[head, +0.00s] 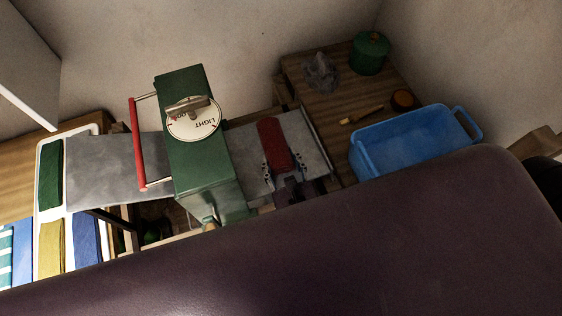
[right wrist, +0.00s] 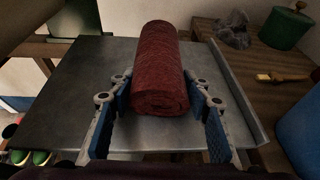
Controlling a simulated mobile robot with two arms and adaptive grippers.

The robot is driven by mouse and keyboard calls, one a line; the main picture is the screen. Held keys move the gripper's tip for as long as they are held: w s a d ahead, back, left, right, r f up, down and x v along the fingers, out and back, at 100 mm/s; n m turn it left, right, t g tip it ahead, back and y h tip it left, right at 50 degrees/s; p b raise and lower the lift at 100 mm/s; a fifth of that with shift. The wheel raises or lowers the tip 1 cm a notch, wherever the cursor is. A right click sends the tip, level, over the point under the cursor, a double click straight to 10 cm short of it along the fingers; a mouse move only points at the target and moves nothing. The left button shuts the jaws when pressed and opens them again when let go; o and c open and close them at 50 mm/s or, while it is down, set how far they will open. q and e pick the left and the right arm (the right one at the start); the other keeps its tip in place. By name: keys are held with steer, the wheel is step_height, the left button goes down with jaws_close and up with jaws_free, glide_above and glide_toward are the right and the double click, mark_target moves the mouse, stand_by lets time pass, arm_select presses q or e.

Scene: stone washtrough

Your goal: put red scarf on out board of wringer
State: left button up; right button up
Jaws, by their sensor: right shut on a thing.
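The red scarf (head: 273,142) is a rolled bundle over the grey metal board (head: 243,150) on the right side of the green wringer (head: 205,165). My right gripper (head: 283,165) is shut on the scarf's near end. In the right wrist view the fingers (right wrist: 160,92) flank the scarf (right wrist: 158,60), which points away across the board (right wrist: 60,100); I cannot tell if it touches the board. The wringer has a round LIGHT dial (head: 195,121) and a red-barred handle (head: 138,145). Another grey board (head: 112,168) extends on its left. My left gripper is not in view.
A blue basin (head: 410,140), green pot (head: 369,53), grey crumpled cloth (head: 321,73), brush (head: 361,115) and brown jar (head: 403,100) are on the wooden surface at right. Bare board remains left of the scarf.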

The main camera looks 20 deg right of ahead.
steer(key=shift+r, duration=0.1)
steer(key=shift+f, duration=0.2)
steer(key=o, duration=1.4)
steer(key=shift+r, duration=0.25)
steer(key=b+v, duration=0.3)
steer(key=v, duration=0.7)
steer(key=shift+s, duration=0.3)
steer(key=shift+s+a+r, duration=0.1)
steer(key=shift+s+r, duration=0.25)
steer(key=shift+s, duration=0.3)
